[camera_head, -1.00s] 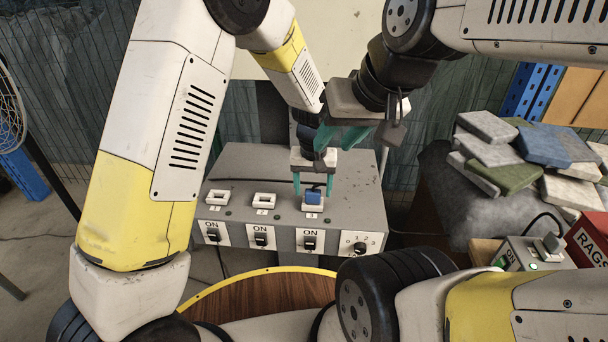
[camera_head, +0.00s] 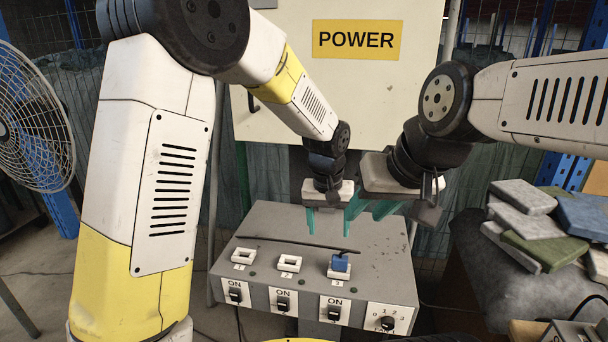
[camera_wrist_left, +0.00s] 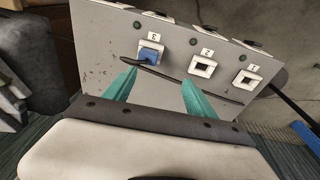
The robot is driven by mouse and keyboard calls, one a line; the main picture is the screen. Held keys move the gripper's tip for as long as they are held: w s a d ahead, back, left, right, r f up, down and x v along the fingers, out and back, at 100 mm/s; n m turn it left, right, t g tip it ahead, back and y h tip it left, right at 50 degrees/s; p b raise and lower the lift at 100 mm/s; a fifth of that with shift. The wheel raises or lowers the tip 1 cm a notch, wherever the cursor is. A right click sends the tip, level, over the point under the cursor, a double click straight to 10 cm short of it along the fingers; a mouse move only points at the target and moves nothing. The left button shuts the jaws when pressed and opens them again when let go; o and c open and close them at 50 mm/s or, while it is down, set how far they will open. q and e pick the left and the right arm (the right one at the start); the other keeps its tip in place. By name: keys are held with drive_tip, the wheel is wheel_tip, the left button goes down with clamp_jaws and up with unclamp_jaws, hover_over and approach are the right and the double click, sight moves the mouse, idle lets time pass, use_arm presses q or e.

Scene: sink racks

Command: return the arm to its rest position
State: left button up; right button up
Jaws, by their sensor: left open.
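My left gripper (camera_head: 329,216) is open and empty, above the back part of the grey control box (camera_head: 233,266). Its teal fingers stand apart in the left wrist view (camera_wrist_left: 157,92), with the box top beyond them. A blue plug (camera_head: 340,263) sits in the rightmost socket, marked 3, clear of the fingers; it also shows in the left wrist view (camera_wrist_left: 149,54).
The other two sockets (camera_head: 243,256) (camera_head: 289,263) are empty. Switches and a dial (camera_head: 387,322) line the box front. A POWER panel (camera_head: 280,100) stands behind. A fan (camera_head: 35,120) is at left, folded cloths (camera_head: 535,225) at right.

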use_arm(q)
drive_tip(key=s+a+r+n+t+h, duration=0.1)
drive_tip(key=s+a+r, duration=0.3)
drive_tip(key=a+r, duration=0.45)
drive_tip(key=s+a+r+n+t+h, duration=0.15)
drive_tip(key=s+a+r, duration=0.4)
drive_tip(key=a, duration=0.55)
drive_tip(key=s+a+r+t+y, duration=0.1)
drive_tip(key=s+a+t, duration=0.1)
drive_tip(key=s+a, duration=0.3)
drive_tip(key=shift+s+a+r, duration=0.25)
drive_tip(key=shift+s+r, duration=0.15)
drive_tip(key=shift+s, duration=0.75)
